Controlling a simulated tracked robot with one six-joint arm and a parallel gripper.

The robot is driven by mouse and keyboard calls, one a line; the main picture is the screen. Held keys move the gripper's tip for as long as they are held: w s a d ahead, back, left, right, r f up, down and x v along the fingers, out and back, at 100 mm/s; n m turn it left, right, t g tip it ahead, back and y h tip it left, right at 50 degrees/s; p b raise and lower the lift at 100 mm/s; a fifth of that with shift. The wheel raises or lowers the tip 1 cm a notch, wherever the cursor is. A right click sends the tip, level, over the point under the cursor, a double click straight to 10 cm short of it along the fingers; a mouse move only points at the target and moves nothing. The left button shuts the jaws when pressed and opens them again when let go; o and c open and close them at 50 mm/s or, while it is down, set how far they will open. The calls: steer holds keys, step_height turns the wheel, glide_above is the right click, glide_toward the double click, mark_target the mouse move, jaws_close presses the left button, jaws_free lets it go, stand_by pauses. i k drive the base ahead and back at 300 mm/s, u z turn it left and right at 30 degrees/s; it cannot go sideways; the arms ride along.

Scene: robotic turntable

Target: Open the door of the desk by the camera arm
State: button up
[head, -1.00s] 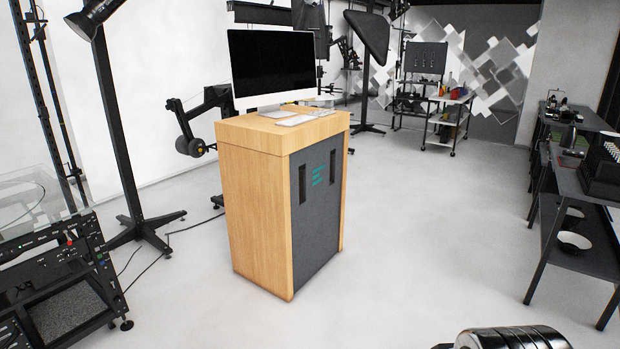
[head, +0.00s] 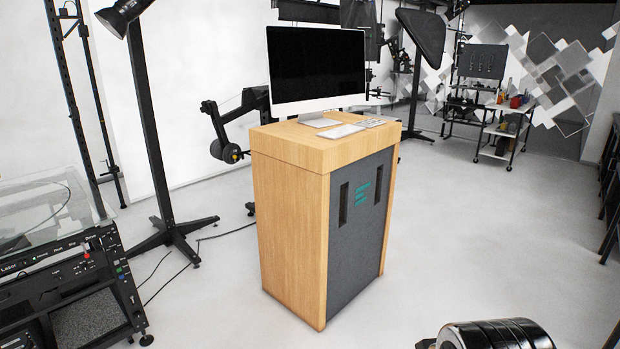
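The wooden desk (head: 291,235) stands upright in the middle of the head view. Its dark grey door panels (head: 352,245) face right and look closed. They carry two dark vertical slots (head: 344,204) and a teal logo. A monitor (head: 316,66), a keyboard and a small white item sit on the desktop. The black camera arm (head: 232,131) is behind the desk, to its left. A black ribbed cylindrical part at the bottom right edge seems to be part of my arm. My gripper's fingers do not show.
A machine with a glass lid (head: 45,210) stands at the left edge. A lamp stand (head: 157,150) with spread feet is left of the desk, with a cable on the floor. The floor (head: 480,240) right of the desk is clear. A cart (head: 505,130) stands at the back right.

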mark_target(359, 189)
steer(key=u, duration=0.1)
steer(key=i, duration=3.15)
steer(key=z, duration=0.1)
